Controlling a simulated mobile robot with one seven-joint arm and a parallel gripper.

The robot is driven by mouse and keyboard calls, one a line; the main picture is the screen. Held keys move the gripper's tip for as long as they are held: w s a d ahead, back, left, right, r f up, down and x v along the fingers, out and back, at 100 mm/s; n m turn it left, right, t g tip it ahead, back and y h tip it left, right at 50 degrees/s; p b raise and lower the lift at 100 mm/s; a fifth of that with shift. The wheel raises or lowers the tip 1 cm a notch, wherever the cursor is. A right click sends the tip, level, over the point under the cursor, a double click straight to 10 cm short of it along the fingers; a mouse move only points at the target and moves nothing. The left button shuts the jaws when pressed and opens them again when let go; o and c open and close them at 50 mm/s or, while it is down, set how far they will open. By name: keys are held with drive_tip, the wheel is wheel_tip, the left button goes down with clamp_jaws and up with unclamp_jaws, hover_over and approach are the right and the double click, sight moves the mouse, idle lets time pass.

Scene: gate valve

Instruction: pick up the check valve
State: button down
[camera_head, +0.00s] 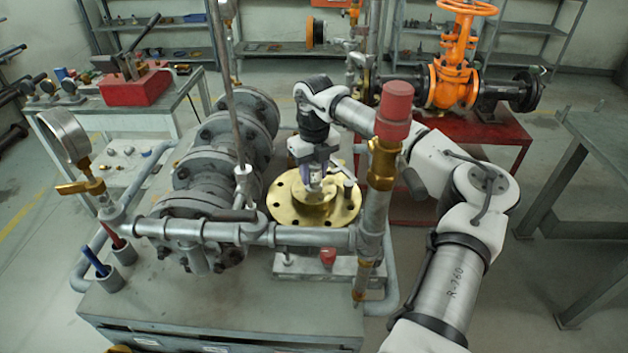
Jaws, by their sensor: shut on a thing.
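A brass, round flanged part with bolt holes around its rim, which I take to be the check valve (287,207), sits at the middle of the workbench rig, behind the front grey pipe. A raised hub stands at its centre. My gripper (316,184) points down from above and is shut at this hub. The fingertips are small and partly hidden, so the exact contact is hard to see. I cannot tell whether the brass part is lifted off its support.
Grey flanged pipework (205,185) stands close left of my gripper. A vertical pipe with a red cap (394,102) stands close right. A horizontal pipe (290,236) crosses in front. A pressure gauge (66,135) is at left. An orange gate valve (455,75) stands behind.

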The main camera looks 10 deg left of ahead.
wheel_tip(320, 180, up, 10)
drive_tip(key=shift+f+b, duration=0.15)
drive_tip(key=shift+b, duration=1.1)
drive_tip(key=shift+r+p, duration=1.85)
drive_tip(key=shift+r, duration=0.6)
drive_tip(key=shift+f, duration=0.1)
